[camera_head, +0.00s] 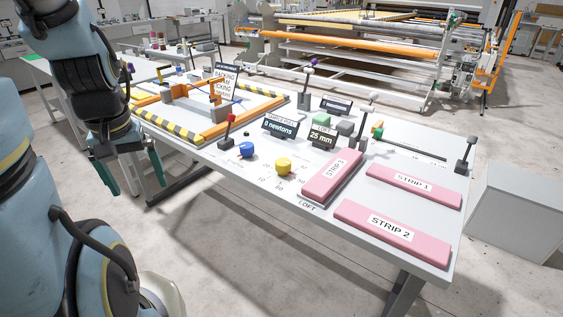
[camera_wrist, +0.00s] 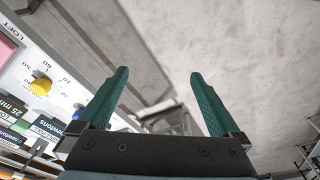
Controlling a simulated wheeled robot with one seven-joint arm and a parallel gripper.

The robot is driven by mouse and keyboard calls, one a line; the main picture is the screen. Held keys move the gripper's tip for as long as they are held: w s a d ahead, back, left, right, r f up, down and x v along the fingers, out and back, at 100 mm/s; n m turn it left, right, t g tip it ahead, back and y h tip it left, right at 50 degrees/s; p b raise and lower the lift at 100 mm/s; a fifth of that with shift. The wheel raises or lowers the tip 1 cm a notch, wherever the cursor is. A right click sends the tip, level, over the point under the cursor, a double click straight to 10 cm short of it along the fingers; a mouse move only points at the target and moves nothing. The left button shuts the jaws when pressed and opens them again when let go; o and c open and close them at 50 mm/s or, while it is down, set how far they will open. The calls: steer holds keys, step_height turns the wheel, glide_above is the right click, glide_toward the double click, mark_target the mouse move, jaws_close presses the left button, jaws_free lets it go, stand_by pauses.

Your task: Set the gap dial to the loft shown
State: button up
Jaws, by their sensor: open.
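The yellow dial (camera_head: 283,166) sits on the white table with printed numbers around it. It also shows at the left edge of the wrist view (camera_wrist: 40,86), too small to read its setting. A blue dial (camera_head: 246,150) stands to its left. The loft display (camera_head: 322,138) reads 25 mm. A second display (camera_head: 280,129) reads 0 newtons. Pink strip 3 (camera_head: 332,178) lies near the printed word LOFT. My gripper (camera_head: 124,174) hangs left of the table's front edge, apart from the dials. Its green fingers are spread and empty in the wrist view (camera_wrist: 156,100).
Pink strip 1 (camera_head: 413,186) and strip 2 (camera_head: 391,233) lie at the table's right end. A red-topped lever (camera_head: 229,130) stands left of the dials. Open floor lies in front.

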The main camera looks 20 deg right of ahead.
stand_by(0.3)
steer(key=shift+d, duration=0.1)
steer(key=shift+c, duration=0.6)
steer(key=n+g+b, duration=0.2)
steer(key=n+b, duration=0.7)
steer(key=n, duration=2.5)
glide_toward(283, 161)
steer(key=f+p, duration=0.1)
steer(key=f, duration=0.4)
steer(key=f+p, duration=0.1)
steer(key=f, duration=0.4)
steer(key=shift+s+d, duration=0.1)
steer(key=shift+s, duration=0.1)
steer(key=c, duration=1.4)
